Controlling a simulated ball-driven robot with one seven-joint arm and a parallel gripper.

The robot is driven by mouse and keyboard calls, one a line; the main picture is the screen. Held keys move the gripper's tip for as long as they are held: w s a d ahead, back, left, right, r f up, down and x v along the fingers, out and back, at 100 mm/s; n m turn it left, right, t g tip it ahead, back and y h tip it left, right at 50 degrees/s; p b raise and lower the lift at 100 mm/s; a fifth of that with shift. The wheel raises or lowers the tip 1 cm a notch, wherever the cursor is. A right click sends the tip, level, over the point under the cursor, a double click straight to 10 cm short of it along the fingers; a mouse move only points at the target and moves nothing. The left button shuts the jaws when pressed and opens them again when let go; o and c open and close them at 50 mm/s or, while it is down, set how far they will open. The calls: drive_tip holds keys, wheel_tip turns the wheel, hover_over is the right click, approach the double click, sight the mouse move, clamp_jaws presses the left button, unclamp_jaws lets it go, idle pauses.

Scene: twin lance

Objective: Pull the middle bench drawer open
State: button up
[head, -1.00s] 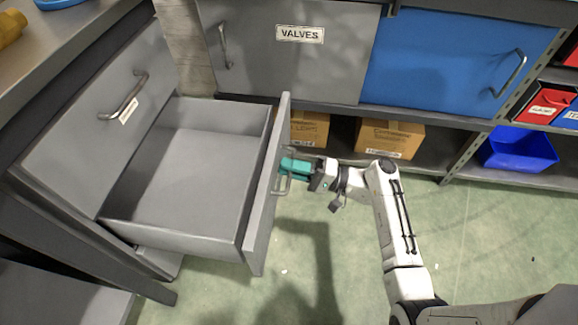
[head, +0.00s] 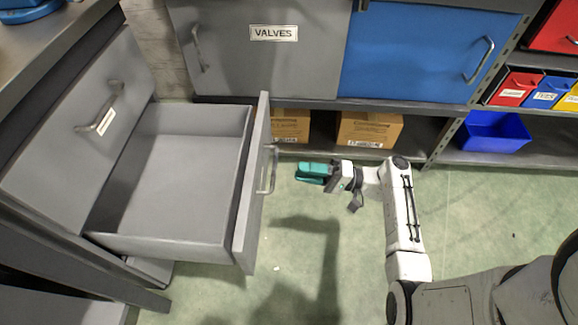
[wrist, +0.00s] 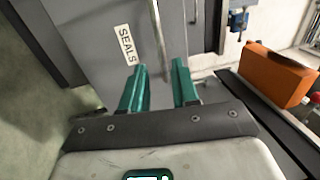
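The middle bench drawer (head: 172,185) is pulled well out of the grey bench, and its empty inside shows in the head view. Its front panel (head: 252,190) has a bar handle (head: 270,168) facing right. My gripper (head: 304,173) is to the right of the handle, apart from it by a small gap. In the wrist view my gripper (wrist: 158,72) has its two green fingers spread with nothing between them. The handle bar (wrist: 158,38) stands just beyond the fingertips, beside a SEALS label (wrist: 127,45) on the drawer front.
A closed upper drawer (head: 85,120) is at left. Behind stand a grey VALVES cabinet (head: 262,60) and a blue one (head: 430,55), above shelved cardboard boxes (head: 368,129) and a blue bin (head: 494,130). An orange case (wrist: 278,75) shows in the wrist view. Green floor (head: 465,215) is clear at right.

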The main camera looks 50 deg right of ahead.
drive_tip(key=shift+v, duration=1.15)
drive_tip(key=shift+a+f, duration=0.1)
